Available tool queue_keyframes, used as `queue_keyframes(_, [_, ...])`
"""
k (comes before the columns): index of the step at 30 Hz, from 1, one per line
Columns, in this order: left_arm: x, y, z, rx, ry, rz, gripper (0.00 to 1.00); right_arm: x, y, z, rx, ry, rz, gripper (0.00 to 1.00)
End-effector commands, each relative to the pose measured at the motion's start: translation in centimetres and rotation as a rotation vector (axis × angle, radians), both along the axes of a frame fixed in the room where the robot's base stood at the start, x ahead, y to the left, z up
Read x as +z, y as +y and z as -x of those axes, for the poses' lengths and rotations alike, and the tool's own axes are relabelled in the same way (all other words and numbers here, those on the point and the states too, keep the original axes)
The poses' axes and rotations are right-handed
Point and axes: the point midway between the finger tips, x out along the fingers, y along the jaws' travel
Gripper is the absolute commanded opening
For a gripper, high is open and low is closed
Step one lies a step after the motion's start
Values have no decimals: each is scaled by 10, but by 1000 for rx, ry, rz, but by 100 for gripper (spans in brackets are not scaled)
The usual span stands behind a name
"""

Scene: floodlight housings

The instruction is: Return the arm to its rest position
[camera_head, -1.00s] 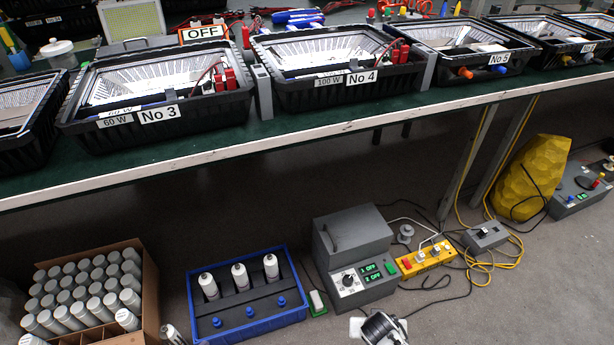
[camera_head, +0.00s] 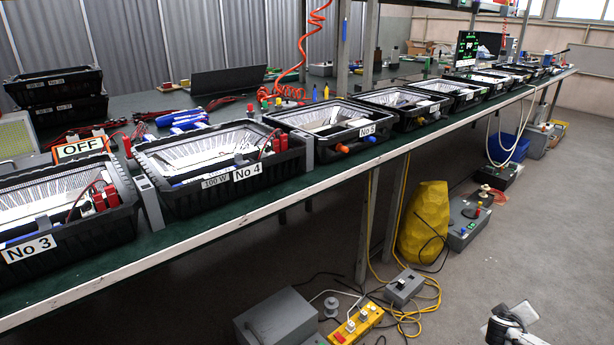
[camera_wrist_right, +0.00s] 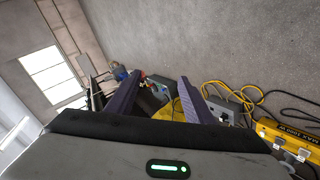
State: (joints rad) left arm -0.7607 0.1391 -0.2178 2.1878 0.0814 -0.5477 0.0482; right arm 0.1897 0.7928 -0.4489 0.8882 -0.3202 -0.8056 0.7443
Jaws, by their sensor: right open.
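My right gripper (camera_wrist_right: 158,88) shows in the right wrist view with its two dark fingers spread apart. Nothing is between them, and floor items show in the gap beyond. In the head view a white and black part of my right arm (camera_head: 510,325) shows at the bottom right, over the bare floor and clear of the bench. Its fingers cannot be made out there. My left gripper is not in view.
A long green bench (camera_head: 300,190) carries black floodlight housings, among them No 4 (camera_head: 220,165) and No 5 (camera_head: 335,125). On the floor stand a grey box (camera_head: 275,318), a yellow socket strip (camera_head: 355,325) with cables, and a yellow sack (camera_head: 424,225). Floor at right is free.

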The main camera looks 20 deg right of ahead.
Motion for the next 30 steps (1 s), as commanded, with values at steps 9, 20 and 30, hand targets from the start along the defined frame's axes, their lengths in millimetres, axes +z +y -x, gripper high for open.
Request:
queue_keyframes(9, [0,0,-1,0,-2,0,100,66,-62,11,33,22,123,48])
queue_keyframes(20, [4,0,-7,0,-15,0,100,-7,120,14,480,145,-126,48])
queue_keyframes(30, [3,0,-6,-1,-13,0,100,-4,334,77,931,182,-399,48])
